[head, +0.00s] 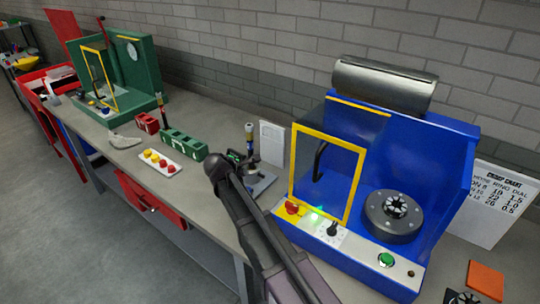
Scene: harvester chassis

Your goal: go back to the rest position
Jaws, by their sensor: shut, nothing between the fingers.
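My dark arm reaches up from the bottom edge to a bend near the front edge of the grey workbench (205,178). Its links run back down out of the picture, and I cannot make out my gripper in this view. The bend stands in front of a small black stand on a grey base plate (262,186), hiding part of it. I cannot tell whether the arm touches anything there.
A blue machine (440,160) with a yellow-framed guard (293,180) stands close on the right. A green machine (140,70) stands farther back.

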